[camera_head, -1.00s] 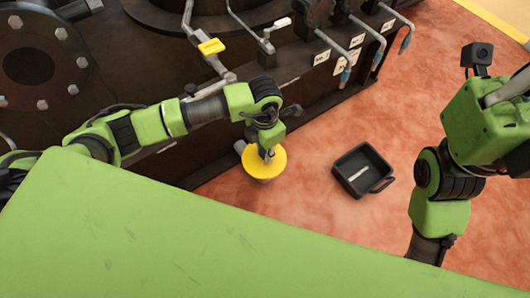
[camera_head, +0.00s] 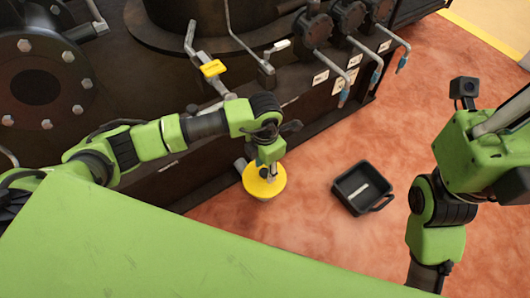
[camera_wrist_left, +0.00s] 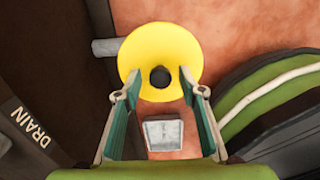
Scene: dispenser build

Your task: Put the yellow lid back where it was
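The yellow lid (camera_head: 264,183) is a round disc with a dark knob, low beside the dark machine. It also shows in the left wrist view (camera_wrist_left: 160,40), with the knob (camera_wrist_left: 160,77) at its middle. My left gripper (camera_head: 268,172) is directly over the lid. In the left wrist view its two fingers (camera_wrist_left: 160,75) are spread on either side of the knob, with visible gaps. A grey pipe end (camera_wrist_left: 105,47) meets the lid's left edge in that view. What supports the lid is mostly hidden. My right arm shows at the right, but its fingers do not.
A black tray (camera_head: 344,191) with a pale strip inside sits on the reddish floor, right of the lid. The machine carries a yellow-handled valve (camera_head: 213,68) and several labelled blue-tipped pipes. Floor between lid and tray is clear.

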